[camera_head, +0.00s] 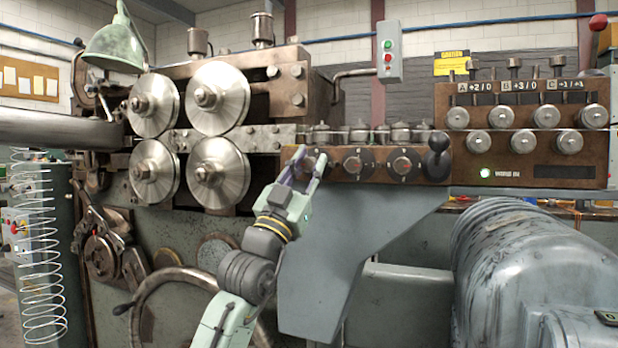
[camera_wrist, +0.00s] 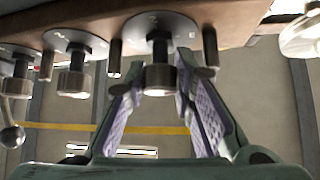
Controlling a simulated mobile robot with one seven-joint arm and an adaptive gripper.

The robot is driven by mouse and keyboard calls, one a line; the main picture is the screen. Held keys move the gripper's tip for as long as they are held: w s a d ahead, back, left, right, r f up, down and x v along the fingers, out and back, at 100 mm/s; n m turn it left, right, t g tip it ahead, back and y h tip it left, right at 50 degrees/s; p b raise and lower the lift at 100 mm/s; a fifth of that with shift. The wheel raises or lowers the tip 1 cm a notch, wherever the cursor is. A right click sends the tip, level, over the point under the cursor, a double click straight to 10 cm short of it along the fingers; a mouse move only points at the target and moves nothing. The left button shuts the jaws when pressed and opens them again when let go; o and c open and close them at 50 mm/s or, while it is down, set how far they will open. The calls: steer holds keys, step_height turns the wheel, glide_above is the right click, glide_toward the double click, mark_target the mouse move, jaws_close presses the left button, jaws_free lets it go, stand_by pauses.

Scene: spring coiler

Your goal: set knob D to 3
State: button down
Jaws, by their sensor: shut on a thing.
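My gripper (camera_head: 309,163) reaches up from below to the leftmost knob (camera_head: 308,165) of the brown control panel (camera_head: 332,178) in the head view. In the wrist view the purple-padded fingers of my gripper (camera_wrist: 160,88) stand on either side of that knob (camera_wrist: 160,75), a dark metal stem with a round dial plate (camera_wrist: 160,26) behind it. A small 3 shows on this plate. The gripper is shut on the knob. I cannot read a letter D on it, nor tell its pointer setting.
Two more knobs, a middle one (camera_head: 357,163) and a right one (camera_head: 405,163), sit on the panel. A black ball lever (camera_head: 437,160) stands at its right end. Short metal pegs (camera_wrist: 211,47) flank the held knob. Large rollers (camera_head: 220,98) stand left, a motor housing (camera_head: 530,265) right.

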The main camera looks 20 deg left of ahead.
stand_by(0.4)
steer(key=c, duration=1.3)
jaws_free()
steer(key=shift+r+p, duration=0.2)
steer(key=shift+p, duration=0.4)
